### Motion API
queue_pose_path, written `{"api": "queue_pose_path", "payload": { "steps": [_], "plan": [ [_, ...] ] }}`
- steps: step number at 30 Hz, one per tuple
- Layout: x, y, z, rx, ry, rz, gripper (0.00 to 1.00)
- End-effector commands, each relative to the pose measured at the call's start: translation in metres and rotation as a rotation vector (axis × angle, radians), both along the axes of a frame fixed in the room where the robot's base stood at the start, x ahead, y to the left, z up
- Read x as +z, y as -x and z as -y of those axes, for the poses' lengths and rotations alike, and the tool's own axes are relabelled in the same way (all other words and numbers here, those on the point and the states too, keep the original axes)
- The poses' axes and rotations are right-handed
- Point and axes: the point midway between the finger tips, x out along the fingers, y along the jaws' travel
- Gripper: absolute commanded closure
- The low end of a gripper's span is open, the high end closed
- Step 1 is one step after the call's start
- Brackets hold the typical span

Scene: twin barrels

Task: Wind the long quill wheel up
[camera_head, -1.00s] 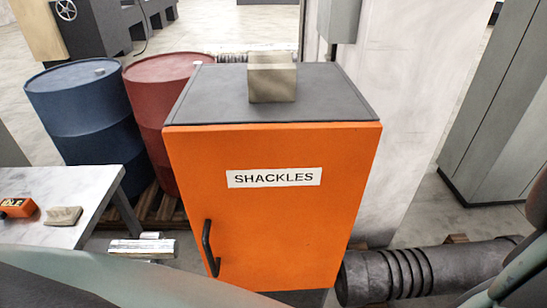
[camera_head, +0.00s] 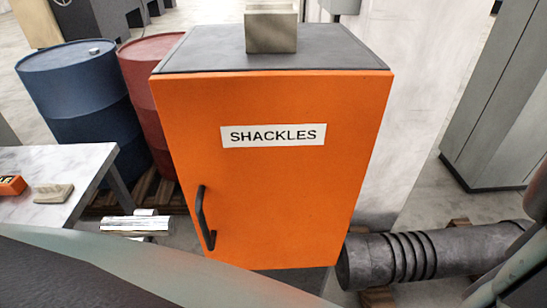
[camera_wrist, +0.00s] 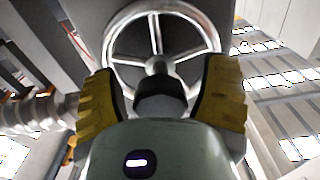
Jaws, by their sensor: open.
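A silver spoked handwheel (camera_wrist: 160,35) fills the upper middle of the wrist view, with a rim, several spokes and a hub. It is mounted on a grey body behind it. My gripper (camera_wrist: 163,72) points at the wheel, its two yellow padded fingers spread apart either side of the hub in the picture. Nothing is held between them. I cannot tell whether the fingers touch the rim. The lower part of the wheel is hidden by my gripper. The head view shows neither this wheel nor my gripper clearly.
An orange SHACKLES cabinet (camera_head: 265,190) stands close ahead, a beige open box (camera_head: 271,32) on top. Blue (camera_head: 75,95) and red (camera_head: 150,85) barrels stand behind left. A worktable (camera_head: 95,165) is at left. A dark ribbed cylinder (camera_head: 430,255) lies at right.

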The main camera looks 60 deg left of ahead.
Motion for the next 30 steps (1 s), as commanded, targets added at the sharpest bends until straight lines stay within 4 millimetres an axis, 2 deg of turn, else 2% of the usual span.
{"api": "queue_pose_path", "payload": {
  "steps": [6,27,30],
  "plan": [
    [0.0003,-0.0013,-0.0012,0.004,0.000,-0.001,0.24],
    [0.0006,-0.0004,-0.0007,0.002,0.001,0.000,0.96],
    [0.0007,-0.0003,-0.0006,0.002,0.002,0.001,1.00]
  ]
}}
